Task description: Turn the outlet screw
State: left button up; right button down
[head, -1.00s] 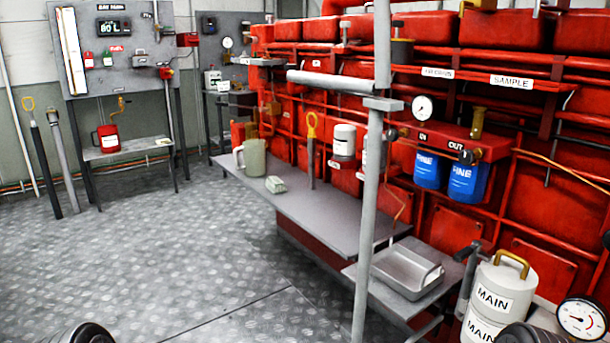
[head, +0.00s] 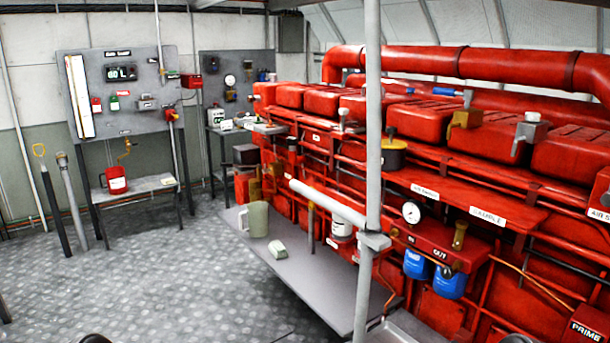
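The red filter head (head: 425,240) with "IN" and "OUT" labels is on the right side of the red engine. A brass fitting (head: 460,236) stands upright on it near the "OUT" label. A small dark round knob (head: 447,270) is on its front below that label; I cannot tell which of these is the outlet screw. Two blue filters (head: 449,284) hang beneath. A round gauge (head: 411,212) stands above the "IN" side. Neither gripper can be made out; only small dark parts, probably mine, show at the bottom edge.
A grey post (head: 373,120) with a crossbar stands in front of the engine, left of the filter head. A low grey bench (head: 310,275) holds a jug (head: 258,219). A panel with a table (head: 150,185) stands at the back left. The floor at left is clear.

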aim_at(447, 273)
jog(key=k+z, duration=0.15)
jog(key=z, duration=0.65)
